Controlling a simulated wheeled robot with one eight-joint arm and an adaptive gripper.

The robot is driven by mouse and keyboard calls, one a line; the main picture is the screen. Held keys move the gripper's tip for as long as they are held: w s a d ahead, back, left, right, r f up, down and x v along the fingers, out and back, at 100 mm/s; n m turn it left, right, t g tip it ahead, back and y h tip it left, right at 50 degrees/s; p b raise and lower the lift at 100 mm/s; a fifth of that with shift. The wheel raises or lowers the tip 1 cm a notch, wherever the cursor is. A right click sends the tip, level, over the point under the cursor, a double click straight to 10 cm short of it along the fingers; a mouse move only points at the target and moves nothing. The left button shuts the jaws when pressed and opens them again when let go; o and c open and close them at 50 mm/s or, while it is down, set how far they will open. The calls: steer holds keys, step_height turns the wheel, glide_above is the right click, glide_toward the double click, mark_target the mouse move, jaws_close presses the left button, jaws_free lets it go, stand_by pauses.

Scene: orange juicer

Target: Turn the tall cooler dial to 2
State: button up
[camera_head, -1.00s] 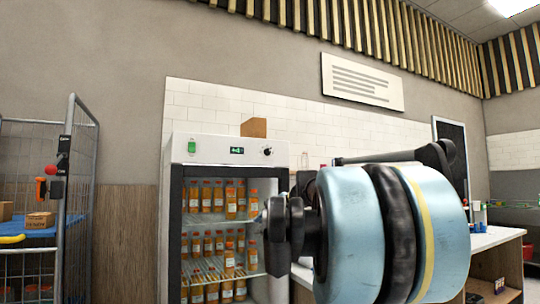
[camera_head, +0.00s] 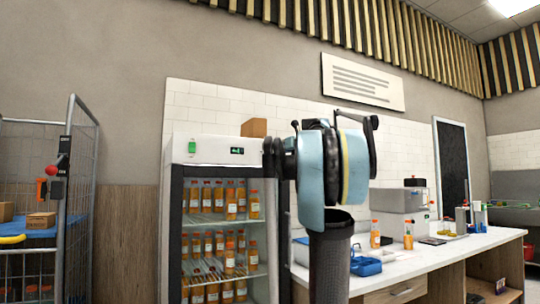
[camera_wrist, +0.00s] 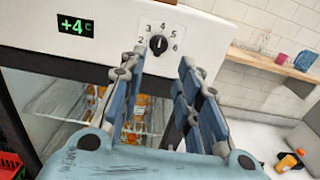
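The tall cooler (camera_head: 212,146) is a white-topped cabinet with a glass door. Its black dial (camera_wrist: 158,45) sits on the white top panel in the wrist view, with the numbers 2 to 6 around it. A small light mark shows on the dial's upper part, roughly toward 4, but it is too small to read exactly. My gripper (camera_wrist: 163,62) is open and empty, its blue-grey fingers apart just below the dial in that picture. I cannot tell whether they touch the panel. In the head view my gripper (camera_head: 270,157) covers the dial.
A green display (camera_wrist: 75,26) reads +4 °C left of the dial. Bottles (camera_head: 221,245) fill the cooler's shelves. A cardboard box (camera_head: 254,128) stands on top. A counter (camera_head: 440,255) with equipment is at right, and a wire cage trolley (camera_head: 68,190) at left.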

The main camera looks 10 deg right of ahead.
mark_target(269, 150)
steer(key=x, duration=1.2)
steer(key=shift+a+f, duration=0.1)
